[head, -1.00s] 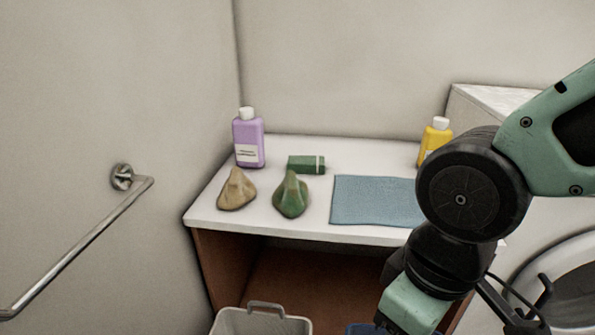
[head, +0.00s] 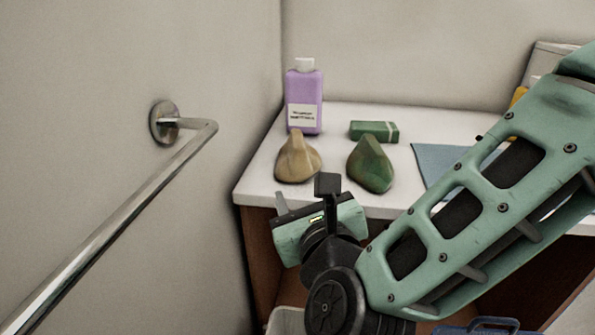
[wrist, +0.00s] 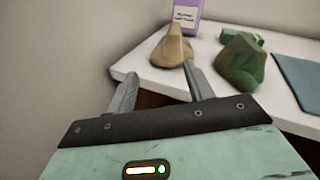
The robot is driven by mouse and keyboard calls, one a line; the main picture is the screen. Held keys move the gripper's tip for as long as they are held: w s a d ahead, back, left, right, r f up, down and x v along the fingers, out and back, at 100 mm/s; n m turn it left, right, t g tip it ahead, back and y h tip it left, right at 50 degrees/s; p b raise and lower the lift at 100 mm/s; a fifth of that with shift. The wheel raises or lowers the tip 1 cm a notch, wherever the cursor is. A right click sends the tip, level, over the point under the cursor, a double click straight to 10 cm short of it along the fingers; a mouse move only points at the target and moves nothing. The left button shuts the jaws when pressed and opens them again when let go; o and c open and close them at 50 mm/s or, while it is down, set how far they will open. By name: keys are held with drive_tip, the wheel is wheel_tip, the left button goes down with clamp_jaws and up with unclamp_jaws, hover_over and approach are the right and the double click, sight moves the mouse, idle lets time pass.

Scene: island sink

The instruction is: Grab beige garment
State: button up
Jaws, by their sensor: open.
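The beige garment (head: 298,160) is a small peaked heap near the front left corner of the white counter. It also shows in the wrist view (wrist: 172,48), beyond my fingers and a little right of the gap between them. My gripper (wrist: 158,84) is open and empty, just in front of the counter's front left edge. The right finger's tip overlaps the lower edge of the garment in the wrist view; I cannot tell whether they touch. In the head view my wrist hides the fingers for the most part.
A green garment (head: 371,165) lies close to the right of the beige one. Behind stand a purple bottle (head: 305,100) and a green box (head: 374,131). A blue cloth (head: 437,162) lies farther right. A metal rail (head: 120,225) runs along the left wall.

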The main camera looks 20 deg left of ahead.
sight(298, 149)
drive_tip(key=w+a+m, duration=0.1)
drive_tip(key=w, duration=0.2)
drive_tip(key=w+a+m+t+h, duration=0.1)
drive_tip(key=w+a+m, duration=0.1)
drive_tip(key=w, duration=0.2)
drive_tip(key=w+a+m+t+p, duration=0.1)
drive_tip(key=w+m, duration=0.1)
drive_tip(key=w, duration=0.2)
drive_tip(key=shift+w+a+f+h, duration=0.2)
drive_tip(key=shift+a+f+h, duration=0.05)
drive_tip(key=shift+f+h, duration=0.1)
drive_tip(key=shift+a+f+p+x, duration=0.15)
drive_tip(key=shift+p+x, duration=0.15)
drive_tip(key=shift+x, duration=1)
drive_tip(key=shift+a+f+p+x, duration=0.1)
drive_tip(key=shift+p+x, duration=0.2)
drive_tip(key=shift+x, duration=1)
drive_tip(key=shift+s, duration=0.1)
drive_tip(key=c, duration=1.1)
